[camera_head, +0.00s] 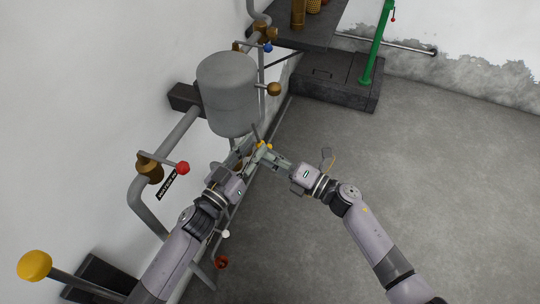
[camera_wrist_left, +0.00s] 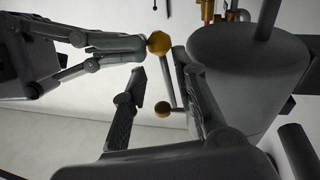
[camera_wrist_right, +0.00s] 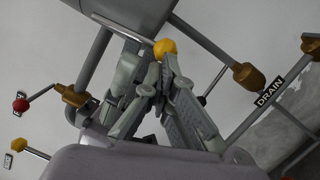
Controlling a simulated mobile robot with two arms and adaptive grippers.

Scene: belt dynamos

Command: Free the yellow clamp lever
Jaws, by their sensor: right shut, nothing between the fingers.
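A lever with a yellow knob (camera_head: 264,146) stands just below the grey tank, at the meeting point of both grippers. In the left wrist view the yellow knob (camera_wrist_left: 158,43) tops a thin rod. My left gripper (camera_wrist_left: 160,65) is open, and the rod shows between its two fingers without clear contact. My right gripper (camera_wrist_right: 158,73) is shut and empty. Its fingertips are close to the yellow knob (camera_wrist_right: 165,47); whether they touch it I cannot tell.
The grey tank (camera_head: 228,95) stands close above the grippers. A wall pipe (camera_head: 180,132) carries a red-knobbed valve lever (camera_head: 182,168). A large yellow knob (camera_head: 34,265) is at lower left. A dark box (camera_head: 325,88) stands behind. The floor at right is clear.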

